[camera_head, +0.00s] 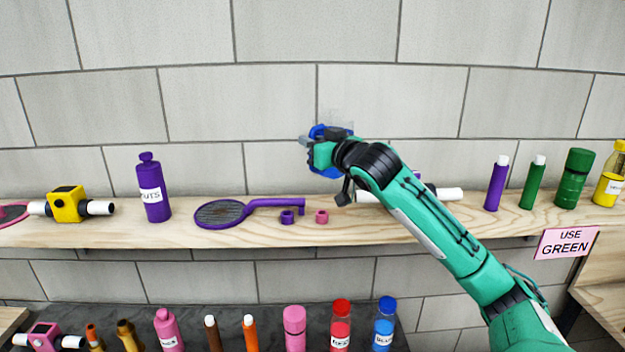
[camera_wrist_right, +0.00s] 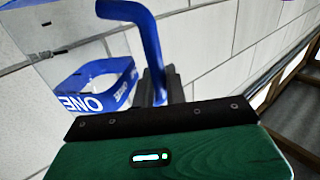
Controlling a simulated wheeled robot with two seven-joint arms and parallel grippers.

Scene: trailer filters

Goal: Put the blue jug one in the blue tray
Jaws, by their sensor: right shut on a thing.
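The blue jug one (camera_head: 328,131) is partly hidden behind my right gripper (camera_head: 318,152) in the head view, raised above the wooden shelf against the wall. In the right wrist view, the jug's blue band (camera_wrist_right: 98,92) reads ONE, its body looks clear, and a bent blue handle (camera_wrist_right: 142,35) rises beside it. My right gripper, also in the right wrist view (camera_wrist_right: 158,88), is shut on the jug by its handle. I see no blue tray in either view. My left gripper is not in view.
The wooden shelf (camera_head: 115,232) carries a purple bottle (camera_head: 152,188), a purple racket (camera_head: 222,214), small rings, and purple, green and yellow containers at the right. A USE GREEN sign (camera_head: 568,243) hangs at its front right. Several bottles stand on a dark lower surface (camera_head: 258,320).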

